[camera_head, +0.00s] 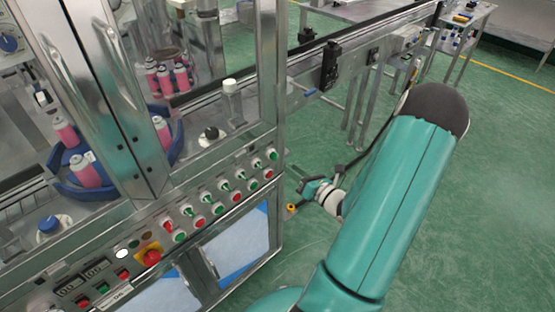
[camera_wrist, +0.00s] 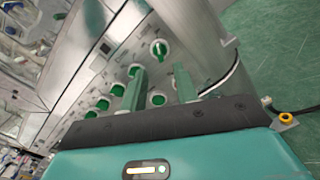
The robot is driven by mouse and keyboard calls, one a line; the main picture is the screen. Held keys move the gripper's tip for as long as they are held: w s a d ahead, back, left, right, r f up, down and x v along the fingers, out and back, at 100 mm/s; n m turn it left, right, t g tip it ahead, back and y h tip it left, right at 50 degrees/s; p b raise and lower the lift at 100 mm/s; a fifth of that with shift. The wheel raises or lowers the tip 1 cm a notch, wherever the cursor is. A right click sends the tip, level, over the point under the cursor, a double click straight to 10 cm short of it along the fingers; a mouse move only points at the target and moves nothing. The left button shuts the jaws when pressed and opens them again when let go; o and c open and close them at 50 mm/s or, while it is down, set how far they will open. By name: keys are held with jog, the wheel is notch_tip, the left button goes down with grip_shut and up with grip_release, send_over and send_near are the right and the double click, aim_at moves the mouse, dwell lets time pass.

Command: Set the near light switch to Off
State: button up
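The control panel carries a row of green selector switches (camera_head: 224,186) in the head view. The end switch nearest my gripper (camera_head: 273,154) sits at the panel's right end. I cannot read the labels, so I cannot tell which one is the light switch or its setting. My gripper (camera_head: 300,192) is off the panel's right end, in front of it and apart from it. In the wrist view its two fingers (camera_wrist: 160,72) are spread with nothing between them. A green switch (camera_wrist: 160,48) shows beyond the fingertips, and other green knobs (camera_wrist: 102,104) lie to the left.
Red and green buttons (camera_head: 236,196) run below the switches. A red emergency stop (camera_head: 150,258) on yellow is at the lower left. Pink cans (camera_head: 86,172) stand behind the machine's glass. A conveyor (camera_head: 330,66) extends to the upper right. Green floor (camera_head: 500,200) is clear at right.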

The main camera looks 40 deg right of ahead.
aim_at(275, 157)
jog(key=w, duration=0.7)
jog(key=shift+w, duration=0.25)
jog(key=shift+a, duration=0.1)
grip_shut()
